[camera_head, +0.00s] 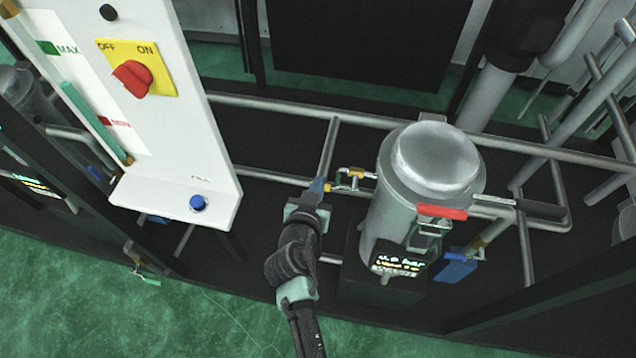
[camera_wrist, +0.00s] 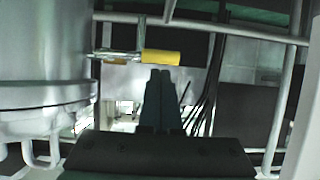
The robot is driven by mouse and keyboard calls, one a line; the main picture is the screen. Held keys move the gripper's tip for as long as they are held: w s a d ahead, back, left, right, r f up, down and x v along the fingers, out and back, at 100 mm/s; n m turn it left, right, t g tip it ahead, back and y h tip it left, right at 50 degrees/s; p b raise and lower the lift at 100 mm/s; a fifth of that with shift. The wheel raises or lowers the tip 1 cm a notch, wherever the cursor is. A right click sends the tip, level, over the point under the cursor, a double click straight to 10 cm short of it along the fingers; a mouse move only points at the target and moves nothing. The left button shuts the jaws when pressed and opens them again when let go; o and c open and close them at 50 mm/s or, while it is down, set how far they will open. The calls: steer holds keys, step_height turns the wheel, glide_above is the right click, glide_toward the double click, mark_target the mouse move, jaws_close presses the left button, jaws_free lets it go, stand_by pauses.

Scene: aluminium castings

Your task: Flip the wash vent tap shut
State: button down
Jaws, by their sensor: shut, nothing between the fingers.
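A small brass tap (camera_head: 354,174) sits on a thin pipe at the left side of a grey metal canister (camera_head: 398,200). In the wrist view a yellow handle (camera_wrist: 161,57) shows at the end of a short metal stem beside the canister (camera_wrist: 40,60). No label names the wash vent tap, so I cannot tell for sure that this is it. In the wrist view the shut fingers (camera_wrist: 160,85) point up just below the yellow handle; contact is unclear.
A red handle (camera_head: 441,212) is on the canister's front, and a blue handle (camera_head: 455,270) is at its lower right. A white panel (camera_head: 170,100) with a red knob (camera_head: 132,78) stands at the left. Grey pipes (camera_head: 270,107) run behind and around the canister.

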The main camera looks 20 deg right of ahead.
steer(key=shift+f, duration=0.1)
steer(key=shift+f+b, duration=0.15)
steer(key=shift+b, duration=0.5)
steer(key=shift+w+a+f+n+g+h+b, duration=0.15)
steer(key=shift+f+n+g+h+b, duration=0.25)
steer(key=shift+b, duration=0.3)
steer(key=s+d+f+n+h+b, duration=0.2)
steer(key=d+f+n+h+b, duration=0.2)
steer(key=f+n+h+b, duration=0.3)
steer(key=shift+s+f+n+g+h+b, duration=0.35)
steer(key=shift+f+n+b, duration=1.7)
steer(key=shift+b, duration=4.35)
steer(key=shift+r+n, duration=0.75)
steer(key=shift+r, duration=0.05)
